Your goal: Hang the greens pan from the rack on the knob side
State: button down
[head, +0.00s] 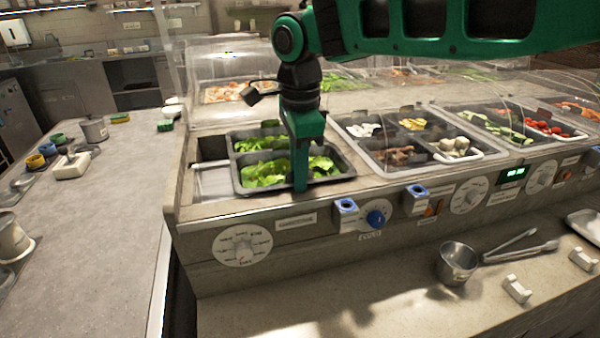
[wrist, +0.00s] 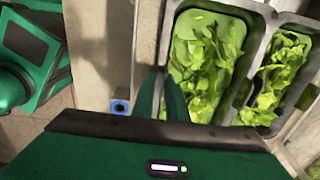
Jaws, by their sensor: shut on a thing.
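The greens pan (head: 345,178) is a dark pan of leafy greens at the left end of the counter in the head view. It also shows in the wrist view (wrist: 166,58). My gripper (head: 300,186) points down at the pan's front side, its fingers shut on the front wall. In the wrist view my gripper's fingers (wrist: 162,95) lie along that wall, with greens just right of them. I cannot tell whether the pan is seated or slightly raised. A blue knob (head: 376,218) is on the front panel. I cannot make out the rack for certain.
A bare metal strip (head: 212,182) and a dark gap show left of the pan. More food pans (head: 462,157) stand to the right under clear guards. A steel cup (head: 458,262) and tongs (head: 520,250) lie on the front ledge.

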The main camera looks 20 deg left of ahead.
jog(key=shift+s+a+f, duration=0.1)
jog(key=shift+s+f, duration=0.2)
jog(key=shift+f, duration=0.3)
jog(key=c, duration=1.7)
grip_release()
jog(key=shift+s, duration=0.1)
jog(key=r, duration=1.2)
jog(key=shift+w+d, duration=0.2)
jog(key=shift+w, duration=0.15)
